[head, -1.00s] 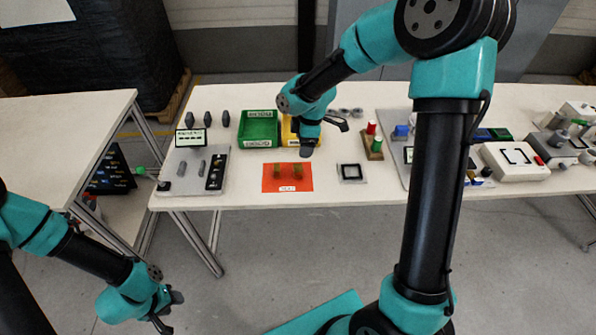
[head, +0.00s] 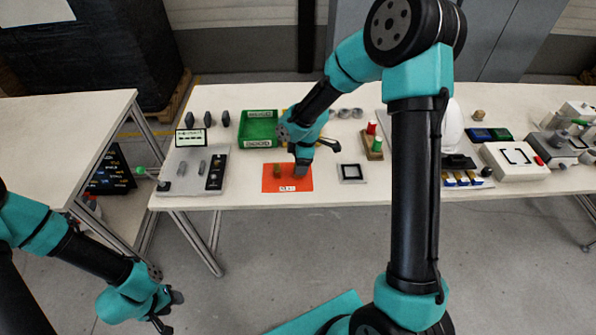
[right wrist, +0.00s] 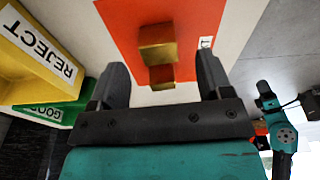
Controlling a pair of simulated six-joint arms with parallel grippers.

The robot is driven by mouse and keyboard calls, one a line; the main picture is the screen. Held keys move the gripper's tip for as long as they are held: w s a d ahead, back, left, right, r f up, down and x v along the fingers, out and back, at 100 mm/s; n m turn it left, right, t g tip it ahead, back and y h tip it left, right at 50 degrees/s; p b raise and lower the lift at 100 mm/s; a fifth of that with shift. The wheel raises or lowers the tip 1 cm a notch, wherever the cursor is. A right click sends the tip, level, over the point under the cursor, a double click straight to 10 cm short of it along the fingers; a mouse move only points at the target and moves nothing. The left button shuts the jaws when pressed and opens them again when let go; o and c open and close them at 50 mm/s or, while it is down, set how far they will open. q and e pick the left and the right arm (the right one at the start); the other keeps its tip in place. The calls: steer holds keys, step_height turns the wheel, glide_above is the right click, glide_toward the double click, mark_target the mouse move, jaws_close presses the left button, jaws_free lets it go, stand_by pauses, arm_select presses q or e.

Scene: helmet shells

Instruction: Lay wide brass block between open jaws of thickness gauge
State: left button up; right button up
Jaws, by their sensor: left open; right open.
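Two brass blocks stand on an orange mat (head: 270,185). The wider-looking one (right wrist: 157,42) is the upper block in the right wrist view; the narrower-looking one (right wrist: 162,77) is below it. In the head view the left block (head: 277,172) shows and my right gripper hides the other. My right gripper (head: 303,172) is open and empty over the mat's right part; its fingers (right wrist: 163,72) show either side of the blocks' line. What looks like the thickness gauge (head: 176,178), a grey plate with two upright grey pieces, stands left. My left gripper (head: 172,308) is open, low at left.
A green GOOD bin (head: 258,128) and a yellow REJECT bin (right wrist: 35,55) stand behind the mat. Bare table lies between gauge and mat.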

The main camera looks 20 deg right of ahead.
steer(key=f, duration=0.4)
steer(key=shift+w+a, duration=0.15)
steer(key=shift+a, duration=0.15)
steer(key=shift+c, duration=0.3)
steer(key=c, duration=1.1)
